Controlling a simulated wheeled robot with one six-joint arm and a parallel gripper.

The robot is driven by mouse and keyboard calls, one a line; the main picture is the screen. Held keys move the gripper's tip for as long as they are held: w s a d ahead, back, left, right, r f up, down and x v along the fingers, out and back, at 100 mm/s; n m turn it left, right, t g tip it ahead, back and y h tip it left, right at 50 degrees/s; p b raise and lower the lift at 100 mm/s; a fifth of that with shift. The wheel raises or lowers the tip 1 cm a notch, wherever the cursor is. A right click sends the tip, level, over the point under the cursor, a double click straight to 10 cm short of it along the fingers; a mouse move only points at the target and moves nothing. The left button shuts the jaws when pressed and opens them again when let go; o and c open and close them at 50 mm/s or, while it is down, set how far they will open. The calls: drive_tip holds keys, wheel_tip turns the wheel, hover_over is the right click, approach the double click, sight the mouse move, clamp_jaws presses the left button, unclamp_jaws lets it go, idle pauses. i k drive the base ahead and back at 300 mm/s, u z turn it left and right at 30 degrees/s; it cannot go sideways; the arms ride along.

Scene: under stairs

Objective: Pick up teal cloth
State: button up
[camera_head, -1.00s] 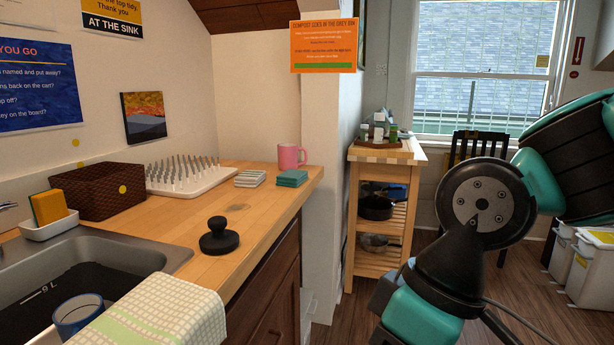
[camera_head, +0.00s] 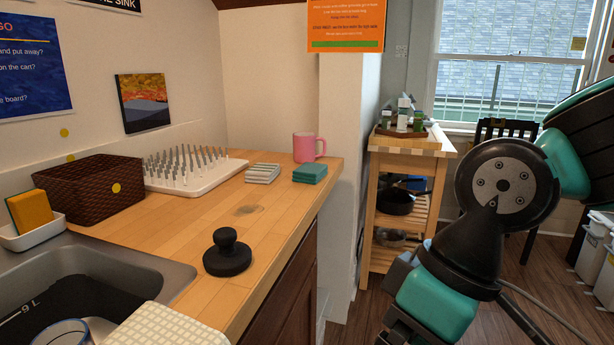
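The teal cloth (camera_head: 310,173) lies as a small folded stack on the wooden counter (camera_head: 205,225), near its right edge. It sits just in front of a pink mug (camera_head: 304,147) and to the right of a folded pale grey-striped cloth (camera_head: 262,173), with a small gap between them. Nothing covers it. My arm, teal and black, fills the right side of the view, well to the right of the counter. I cannot make out my gripper's fingertips in this view. Nothing of mine touches the cloth.
A black round-knobbed object (camera_head: 227,253) stands on the counter in front of the cloths. A white spiked drying rack (camera_head: 190,176), a brown basket (camera_head: 90,188) and the sink (camera_head: 120,275) are to the left. A wooden cart (camera_head: 399,226) stands beyond the white wall end.

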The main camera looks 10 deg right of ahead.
sight(309, 173)
drive_tip(key=z, duration=1.1)
drive_tip(key=i, duration=1.65)
drive_tip(key=u, duration=2.45)
